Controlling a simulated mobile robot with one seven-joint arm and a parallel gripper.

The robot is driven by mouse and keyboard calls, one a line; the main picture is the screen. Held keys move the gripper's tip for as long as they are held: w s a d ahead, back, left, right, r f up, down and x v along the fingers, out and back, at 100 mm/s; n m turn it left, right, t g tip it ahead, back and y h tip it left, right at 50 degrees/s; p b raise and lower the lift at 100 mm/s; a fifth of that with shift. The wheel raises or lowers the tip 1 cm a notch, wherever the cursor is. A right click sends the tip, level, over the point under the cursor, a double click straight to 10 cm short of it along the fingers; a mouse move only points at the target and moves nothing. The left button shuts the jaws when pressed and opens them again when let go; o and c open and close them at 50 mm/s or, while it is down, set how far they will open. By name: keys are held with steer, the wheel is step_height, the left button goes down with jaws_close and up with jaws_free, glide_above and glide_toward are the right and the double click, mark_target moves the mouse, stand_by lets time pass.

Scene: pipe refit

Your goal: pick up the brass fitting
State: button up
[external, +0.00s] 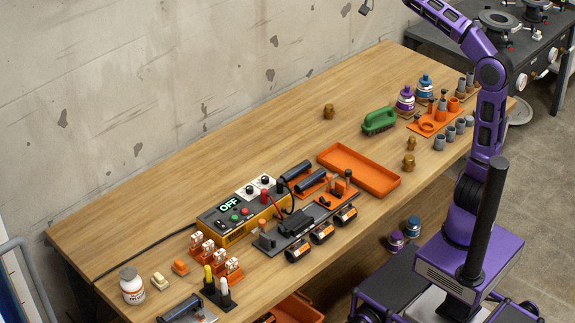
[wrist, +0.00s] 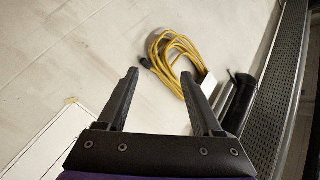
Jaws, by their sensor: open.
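Several small brass-coloured fittings stand on the wooden workbench (external: 240,130) in the external view. One brass fitting (external: 329,111) is alone towards the back. Two more are nearer the front edge, an upper brass fitting (external: 410,143) and a lower brass fitting (external: 408,162), right of the orange tray. I cannot tell which one the task names. My gripper (wrist: 160,74) shows in the wrist view, open, with nothing between its fingers. It is out of the external view, where my arm rises past the top edge. No fitting shows in the wrist view.
A yellow power unit (external: 243,212) stands left. The bench's back left is clear. The wrist view shows a coiled yellow cable (wrist: 180,60) against a pale surface.

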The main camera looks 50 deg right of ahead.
steer(key=w+d+f+m+t+h, duration=0.1)
steer(key=w+d+f+t+h, duration=0.2)
steer(key=w+d+f+h, duration=1.15)
steer(key=s+d+f+n+g+h+b, duration=0.15)
steer(key=d+f+h, duration=0.25)
steer(key=d+f, duration=1.65)
steer(key=g, duration=0.3)
glide_above(414, 141)
steer(key=w+d, duration=0.1)
steer(key=w, duration=0.8)
step_height(414, 141, down, 24)
steer(key=shift+m+t+y, duration=0.25)
steer(key=shift+m+y, duration=0.4)
steer(key=shift+m, duration=0.1)
steer(key=s+f, duration=0.6)
steer(key=s, duration=0.1)
steer(key=shift+d+f, duration=0.2)
steer(key=shift+f, duration=0.2)
steer(key=s+a+f, duration=0.1)
steer(key=s, duration=0.1)
steer(key=s+a+m, duration=0.1)
steer(key=s, duration=0.1)
steer(key=s+a+f+m+t, duration=0.1)
steer(key=s, duration=0.2)
steer(key=shift+f+y, duration=0.3)
steer(key=shift+y, duration=0.1)
steer(key=b+x, duration=0.1)
steer(key=x, duration=0.6)
steer(key=shift+w, duration=0.1)
jaws_close()
